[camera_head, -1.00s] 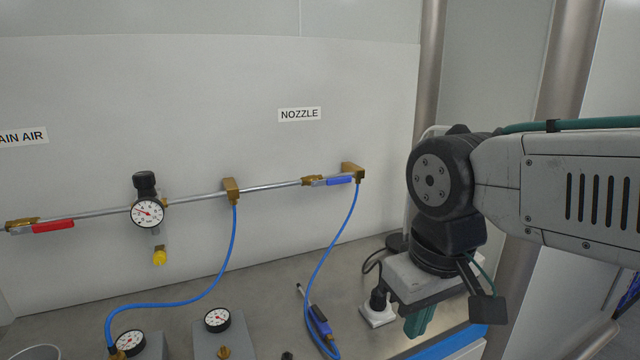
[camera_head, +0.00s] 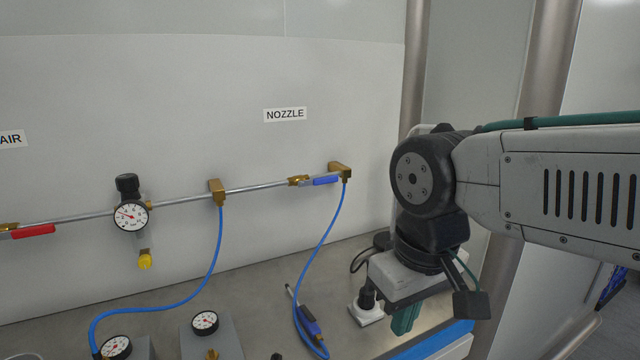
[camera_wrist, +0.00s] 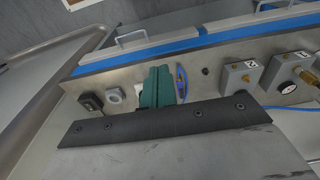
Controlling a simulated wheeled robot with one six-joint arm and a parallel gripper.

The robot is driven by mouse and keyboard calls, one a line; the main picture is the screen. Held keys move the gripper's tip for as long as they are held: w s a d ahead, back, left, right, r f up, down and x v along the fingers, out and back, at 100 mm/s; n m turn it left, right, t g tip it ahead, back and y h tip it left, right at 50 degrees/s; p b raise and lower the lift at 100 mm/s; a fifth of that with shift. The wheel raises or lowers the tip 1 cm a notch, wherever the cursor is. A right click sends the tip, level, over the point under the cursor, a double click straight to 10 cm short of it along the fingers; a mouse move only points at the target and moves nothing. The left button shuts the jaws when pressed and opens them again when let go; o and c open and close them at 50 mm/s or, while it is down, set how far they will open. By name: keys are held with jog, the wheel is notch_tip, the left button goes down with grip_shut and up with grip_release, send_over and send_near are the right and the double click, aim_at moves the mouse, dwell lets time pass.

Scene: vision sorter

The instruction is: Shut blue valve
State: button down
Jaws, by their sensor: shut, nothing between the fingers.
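The blue valve handle (camera_head: 325,181) lies along the metal pipe under the NOZZLE label, in line with the pipe, beside a brass fitting. A red valve handle (camera_head: 34,231) is on the same pipe at the far left, also in line with it. My gripper (camera_head: 404,321) has teal fingers and hangs low over the bench, right of and below the blue handle, well apart from it. In the wrist view the teal fingers (camera_wrist: 156,88) are together and empty. The blue valve is not in the wrist view.
A gauge (camera_head: 132,215) sits on the pipe. A blue hose (camera_head: 322,245) drops from the pipe's end to an air nozzle (camera_head: 308,320) on the bench. Gauge blocks (camera_head: 211,338) stand at the front left. The wall before the blue handle is clear.

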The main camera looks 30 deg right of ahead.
jog(key=c, duration=1.5)
grip_release()
jog(key=shift+d, duration=0.1)
jog(key=shift+o, duration=0.7)
jog(key=shift+w+d+f+g, duration=0.15)
jog(key=shift+d+f+g, duration=0.05)
jog(key=shift+f+g, duration=0.15)
jog(key=n+t, duration=1.7)
jog(key=n, duration=0.1)
send_near(328, 181)
jog(key=w, duration=0.9)
jog(key=shift+f, duration=0.1)
